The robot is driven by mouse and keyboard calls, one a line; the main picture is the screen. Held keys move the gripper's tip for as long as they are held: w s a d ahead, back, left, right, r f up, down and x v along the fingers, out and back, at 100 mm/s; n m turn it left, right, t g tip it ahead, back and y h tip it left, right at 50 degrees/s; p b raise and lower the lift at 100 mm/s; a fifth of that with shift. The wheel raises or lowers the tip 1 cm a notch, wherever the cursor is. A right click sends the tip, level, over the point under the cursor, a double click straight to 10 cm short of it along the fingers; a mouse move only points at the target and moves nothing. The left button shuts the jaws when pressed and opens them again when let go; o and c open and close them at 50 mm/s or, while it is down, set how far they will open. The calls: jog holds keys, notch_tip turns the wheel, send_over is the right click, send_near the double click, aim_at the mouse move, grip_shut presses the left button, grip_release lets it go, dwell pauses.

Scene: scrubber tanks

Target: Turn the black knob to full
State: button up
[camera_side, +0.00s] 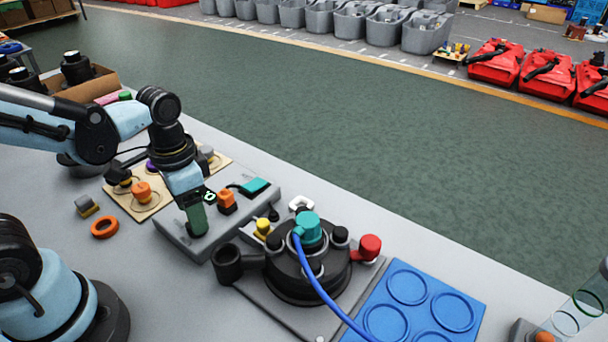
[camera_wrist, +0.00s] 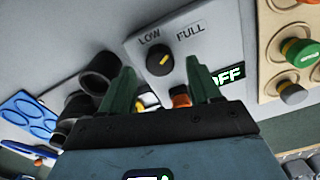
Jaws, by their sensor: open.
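The black knob (camera_wrist: 158,63) is on the grey panel (camera_wrist: 205,22) in the wrist view, below the printed words LOW and FULL. A short yellow mark on its face looks tilted up and to the right, towards FULL; its exact setting is hard to tell. My gripper (camera_wrist: 159,68) is open, with one green finger on each side of the knob in the picture. I cannot tell whether the fingers touch it. In the side view my gripper (camera_side: 197,222) points down over the grey control box (camera_side: 175,232) and hides the knob.
A lit display (camera_wrist: 226,77) reads OFF beside the right finger. An orange button (camera_side: 227,200) and a teal switch (camera_side: 254,187) are on the same box. A black round fixture (camera_side: 300,275) with a blue hose stands close right.

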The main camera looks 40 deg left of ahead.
notch_tip(320, 180, up, 10)
dwell(0.6)
jog(key=shift+f, duration=0.1)
jog(key=w+f+n+t, duration=0.1)
jog(key=t, duration=0.1)
jog(key=w+n+t, duration=0.1)
jog(key=w+t, duration=0.1)
jog(key=w+f+n+t, duration=0.1)
jog(key=t, duration=0.2)
jog(key=shift+w+a+f, duration=0.15)
jog(key=shift+a+f, duration=0.1)
jog(key=shift+f, duration=0.1)
